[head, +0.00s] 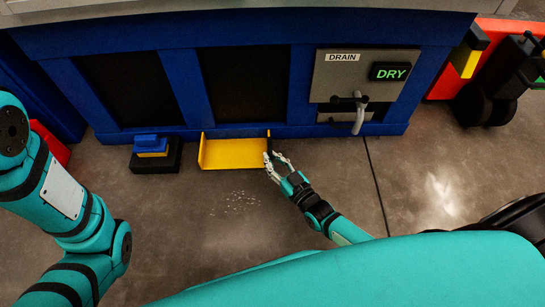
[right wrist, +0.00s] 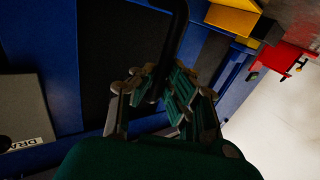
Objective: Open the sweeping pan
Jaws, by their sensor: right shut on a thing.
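The sweeping pan is a shallow yellow tray (head: 235,153) at the foot of the blue cabinet in the head view. It juts out low over the floor, with a raised edge at its left. A dark handle (right wrist: 178,35) crosses the top of the right wrist view. My right gripper (head: 272,160) is at the pan's right end, its fingers closed around this dark handle; the fingers also show in the right wrist view (right wrist: 163,88). The exact finger contact is dark and partly hidden. My left arm shows at the left, but its gripper is out of view.
A black block with a blue and yellow top (head: 153,148) stands left of the pan. White specks (head: 237,203) lie on open floor.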

